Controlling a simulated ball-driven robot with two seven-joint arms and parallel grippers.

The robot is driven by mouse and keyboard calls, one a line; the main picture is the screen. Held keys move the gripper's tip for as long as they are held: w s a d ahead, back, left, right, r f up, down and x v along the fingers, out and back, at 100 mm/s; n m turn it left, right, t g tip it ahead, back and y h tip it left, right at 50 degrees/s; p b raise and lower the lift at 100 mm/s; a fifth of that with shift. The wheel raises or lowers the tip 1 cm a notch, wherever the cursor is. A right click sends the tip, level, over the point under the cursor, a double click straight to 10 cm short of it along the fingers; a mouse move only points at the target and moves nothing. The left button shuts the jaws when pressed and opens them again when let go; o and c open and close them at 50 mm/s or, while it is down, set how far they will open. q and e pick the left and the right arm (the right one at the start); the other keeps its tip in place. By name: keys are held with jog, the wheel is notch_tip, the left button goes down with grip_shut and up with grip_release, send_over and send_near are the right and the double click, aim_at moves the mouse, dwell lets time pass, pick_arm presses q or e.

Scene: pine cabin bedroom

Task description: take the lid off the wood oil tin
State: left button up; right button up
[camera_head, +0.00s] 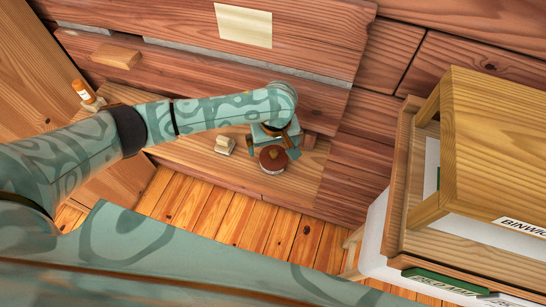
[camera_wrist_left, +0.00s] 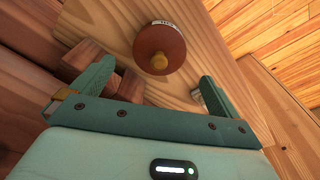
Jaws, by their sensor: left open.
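The wood oil tin is a small round tin with a reddish-brown lid (camera_head: 273,160) and a light knob on top. It stands on the wooden ledge, just in front of my left gripper (camera_head: 272,137). In the left wrist view the lid (camera_wrist_left: 160,42) is on the tin, with a yellowish knob (camera_wrist_left: 159,62) and a strip of pale printed label at its far edge. There my left gripper (camera_wrist_left: 156,78) is open, its fingers apart on either side below the lid, with nothing between them. My right gripper is not in view.
A small pale block (camera_head: 225,145) lies left of the tin, and an orange bottle (camera_head: 83,90) stands farther left. A reddish-brown wooden block (camera_wrist_left: 88,57) is close to my left finger. A wooden stand (camera_head: 490,140) fills the right side. Plank floor (camera_head: 240,220) lies in front.

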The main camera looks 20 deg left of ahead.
aim_at(274, 152)
pick_arm(q)
jog(key=f+b, duration=0.2)
jog(key=f, duration=0.1)
jog(key=f+b, duration=0.1)
jog(key=f, duration=0.1)
jog(key=shift+w+b, duration=0.25)
jog(key=shift+b, duration=0.05)
jog(key=shift+w+a+r, duration=0.1)
jog(key=c, duration=1)
jog(key=shift+c, duration=0.2)
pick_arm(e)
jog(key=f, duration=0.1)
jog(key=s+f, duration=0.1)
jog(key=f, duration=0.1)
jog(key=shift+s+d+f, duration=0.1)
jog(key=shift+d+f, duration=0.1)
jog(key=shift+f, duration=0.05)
pick_arm(q)
jog(key=shift+r, duration=0.1)
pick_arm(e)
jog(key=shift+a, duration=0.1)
